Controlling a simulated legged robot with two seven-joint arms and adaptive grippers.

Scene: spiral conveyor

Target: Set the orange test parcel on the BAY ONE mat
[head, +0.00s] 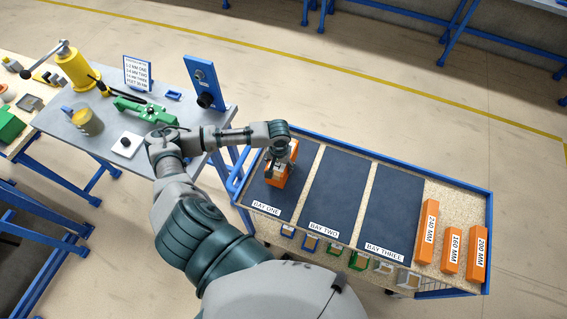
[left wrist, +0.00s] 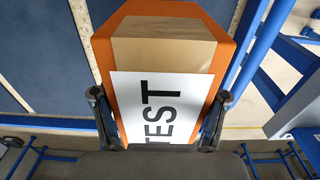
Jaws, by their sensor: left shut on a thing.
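The orange test parcel (head: 277,175) is in my left gripper (head: 280,168), over the dark BAY ONE mat (head: 289,203) in the head view. In the left wrist view the parcel (left wrist: 170,45) fills the middle, with a tan top and a white TEST label. The two fingers of my left gripper (left wrist: 160,120) press on its sides. Part of the mat also shows in the left wrist view (left wrist: 50,60). I cannot tell whether the parcel touches the mat. My right gripper is not in view.
The BAY TWO mat (head: 333,190) and BAY THREE mat (head: 393,212) lie to the right, bare. Orange parcels marked 240 MM (head: 427,232), 160 MM (head: 453,250) and 200 MM (head: 478,254) stand at the cart's right end. A blue rim (head: 400,168) edges the cart.

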